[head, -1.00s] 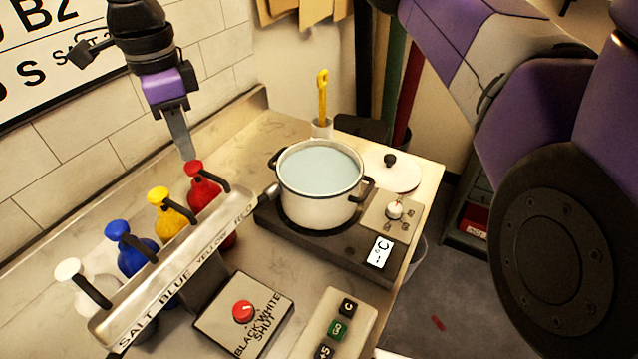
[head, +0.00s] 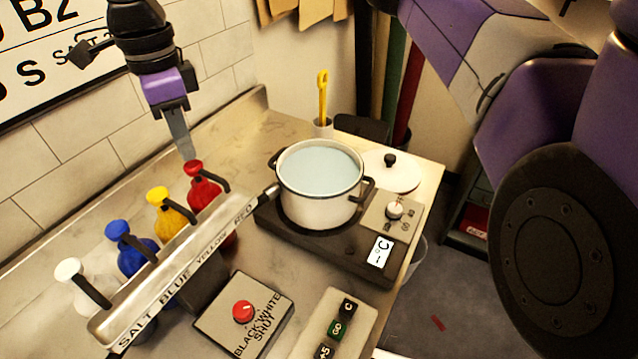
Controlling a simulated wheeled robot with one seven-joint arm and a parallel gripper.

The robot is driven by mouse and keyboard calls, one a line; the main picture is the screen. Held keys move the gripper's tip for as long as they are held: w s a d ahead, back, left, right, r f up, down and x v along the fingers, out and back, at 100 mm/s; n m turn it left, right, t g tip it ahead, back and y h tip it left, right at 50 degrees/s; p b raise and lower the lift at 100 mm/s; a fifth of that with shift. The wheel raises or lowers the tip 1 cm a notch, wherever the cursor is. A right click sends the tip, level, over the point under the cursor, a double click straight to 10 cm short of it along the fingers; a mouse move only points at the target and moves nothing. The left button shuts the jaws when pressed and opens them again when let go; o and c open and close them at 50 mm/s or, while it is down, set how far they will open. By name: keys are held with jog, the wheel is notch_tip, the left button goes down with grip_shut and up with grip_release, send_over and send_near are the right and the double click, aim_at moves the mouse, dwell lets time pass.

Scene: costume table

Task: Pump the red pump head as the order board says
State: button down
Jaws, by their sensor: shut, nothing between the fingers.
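The red pump head (head: 193,167) sits on a red bottle at the right end of a bottle row, behind a rail lettered RED at that end. My gripper (head: 187,155) is shut and empty, pointing down, its tips at or just above the red pump head; I cannot tell if they touch. The yellow (head: 158,195), blue (head: 117,230) and white (head: 68,269) pump heads stand in line to the left. The order board (head: 45,60) on the wall is cut off at the left; "B2", "S" and a partly hidden "SALT" line show.
A white pot (head: 318,190) of pale liquid stands on a dark hot plate (head: 350,243) right of the bottles. A box with a red knob (head: 243,311) and a button panel (head: 335,325) are in front. A lid (head: 405,177) lies behind right.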

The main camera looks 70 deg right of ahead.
jog(key=shift+f, duration=0.15)
jog(key=shift+f+b, duration=1.25)
jog(key=shift+f, duration=0.1)
jog(key=shift+r+p, duration=0.75)
jog(key=shift+r, duration=0.75)
jog(key=shift+r, duration=0.1)
notch_tip(320, 180, up, 6)
jog(key=p, duration=0.3)
